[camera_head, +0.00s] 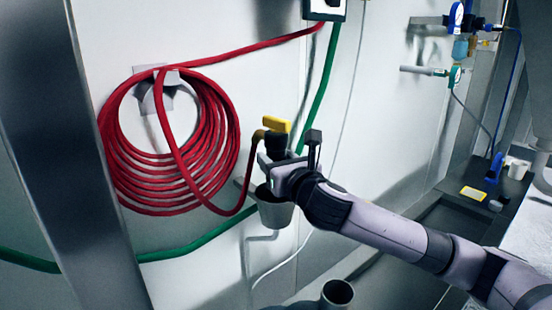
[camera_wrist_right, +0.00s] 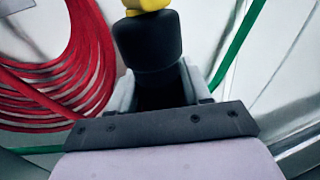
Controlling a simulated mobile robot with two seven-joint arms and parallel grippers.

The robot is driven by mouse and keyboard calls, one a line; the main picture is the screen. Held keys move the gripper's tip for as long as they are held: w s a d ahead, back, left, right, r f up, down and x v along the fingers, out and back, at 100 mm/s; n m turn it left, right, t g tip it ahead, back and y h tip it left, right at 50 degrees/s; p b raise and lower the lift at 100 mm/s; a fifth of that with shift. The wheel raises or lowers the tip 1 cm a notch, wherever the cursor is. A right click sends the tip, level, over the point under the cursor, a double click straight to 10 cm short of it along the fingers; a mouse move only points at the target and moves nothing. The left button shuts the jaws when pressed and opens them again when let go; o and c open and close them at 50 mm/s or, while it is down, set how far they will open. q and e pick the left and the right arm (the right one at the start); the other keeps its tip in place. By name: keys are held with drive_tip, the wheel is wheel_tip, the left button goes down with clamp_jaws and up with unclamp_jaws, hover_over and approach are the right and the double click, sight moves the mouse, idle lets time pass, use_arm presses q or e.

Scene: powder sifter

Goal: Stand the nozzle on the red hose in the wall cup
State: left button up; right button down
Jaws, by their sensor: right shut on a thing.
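The red hose (camera_head: 218,140) hangs coiled on a wall holder at the left. Its free end curves up to the nozzle (camera_head: 277,143), which is black with a yellow top. My right gripper (camera_head: 284,166) is shut on the nozzle, just above the grey wall cup (camera_head: 273,211). The nozzle stands roughly upright; its lower end is hidden by the gripper, so I cannot tell if it is inside the cup. In the right wrist view the nozzle (camera_wrist_right: 147,42) sits between the two fingers (camera_wrist_right: 165,85). My left gripper is not in view.
A green hose (camera_head: 322,95) runs down the wall behind the gripper. A metal post (camera_head: 95,170) stands at the left. An open grey pipe end (camera_head: 337,293) is below. Gauges and fittings (camera_head: 455,75) are on the right wall, with small items on a dark bench (camera_head: 512,187).

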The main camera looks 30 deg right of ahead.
drive_tip(key=shift+f+b, duration=0.3)
drive_tip(key=shift+f, duration=0.25)
idle(0.6)
drive_tip(key=shift+c, duration=2.2)
unclamp_jaws()
drive_tip(key=shift+f, duration=0.15)
drive_tip(key=shift+s, duration=0.2)
drive_tip(key=s+a, duration=0.1)
drive_tip(key=s, duration=0.5)
drive_tip(key=shift+s+b, duration=0.35)
drive_tip(key=shift+a, duration=0.1)
